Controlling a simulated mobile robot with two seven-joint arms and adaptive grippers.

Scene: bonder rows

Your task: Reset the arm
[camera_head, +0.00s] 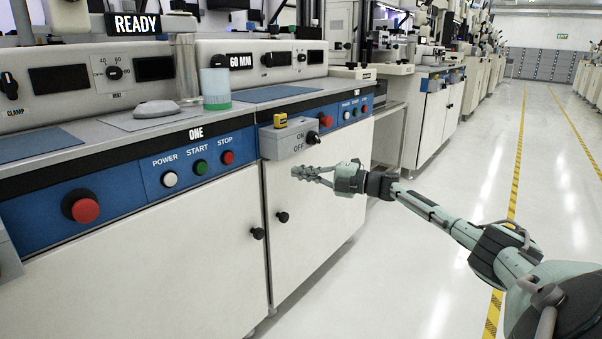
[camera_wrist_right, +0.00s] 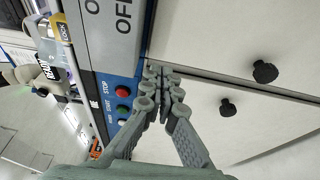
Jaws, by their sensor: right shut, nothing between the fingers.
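My right arm (camera_head: 440,215) reaches in from the lower right in the head view. Its gripper (camera_head: 312,174) is shut and empty, in front of the white cabinet doors and just below the grey ON/OFF switch box (camera_head: 290,138). In the right wrist view the shut fingers (camera_wrist_right: 165,85) point toward the cabinet, with the switch box (camera_wrist_right: 110,40) beyond them at the upper left. I cannot tell whether the fingertips touch anything. My left gripper is in neither view.
A blue panel (camera_head: 150,182) carries POWER, START and STOP buttons and a red emergency button (camera_head: 81,206). Round black knobs (camera_head: 258,233) stick out from the doors. A yellow lock tag (camera_head: 280,120) sits on the switch box. Open floor (camera_head: 400,285) lies to the right.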

